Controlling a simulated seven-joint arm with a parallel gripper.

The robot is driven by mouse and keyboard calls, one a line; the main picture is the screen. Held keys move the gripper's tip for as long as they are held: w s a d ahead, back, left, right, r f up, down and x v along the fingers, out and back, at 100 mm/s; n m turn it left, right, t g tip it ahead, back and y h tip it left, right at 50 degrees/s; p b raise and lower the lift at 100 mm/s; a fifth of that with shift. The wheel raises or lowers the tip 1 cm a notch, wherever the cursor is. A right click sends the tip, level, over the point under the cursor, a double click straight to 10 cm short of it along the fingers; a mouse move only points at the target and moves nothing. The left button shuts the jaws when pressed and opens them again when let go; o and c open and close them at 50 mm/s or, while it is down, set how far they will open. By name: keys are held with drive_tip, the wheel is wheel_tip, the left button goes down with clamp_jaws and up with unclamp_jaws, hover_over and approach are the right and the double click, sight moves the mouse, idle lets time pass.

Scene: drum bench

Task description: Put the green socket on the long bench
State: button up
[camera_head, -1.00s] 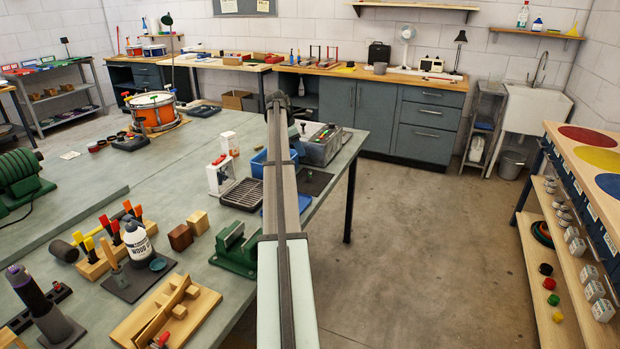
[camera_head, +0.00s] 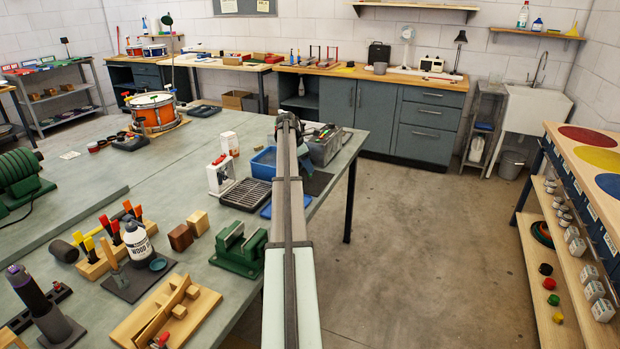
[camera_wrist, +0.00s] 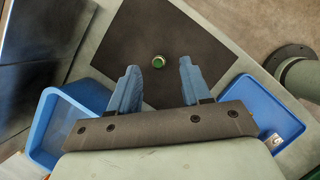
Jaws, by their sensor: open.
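The green socket (camera_wrist: 158,62) is a small green-topped round piece on a dark square mat (camera_wrist: 165,25) in the wrist view. My gripper (camera_wrist: 158,64) is open, with one blue-grey finger on each side of the socket in the picture and nothing held. I cannot tell the height of the fingers above the mat. In the head view my arm hides the gripper and the socket; part of the mat (camera_head: 318,183) shows right of the arm. The mat lies on a grey-green bench (camera_head: 215,135). I cannot tell whether this or the wooden-topped bench (camera_head: 440,83) is the long bench.
A blue bin (camera_wrist: 45,130) and a blue tray (camera_wrist: 275,112) flank the gripper in the wrist view. A green vise (camera_head: 238,250) and a black rack (camera_head: 245,193) are left of my arm. The floor at right is clear.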

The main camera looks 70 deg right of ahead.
sight(310, 176)
drive_tip(key=shift+x, duration=2.55)
drive_tip(key=shift+w, duration=0.2)
clamp_jaws()
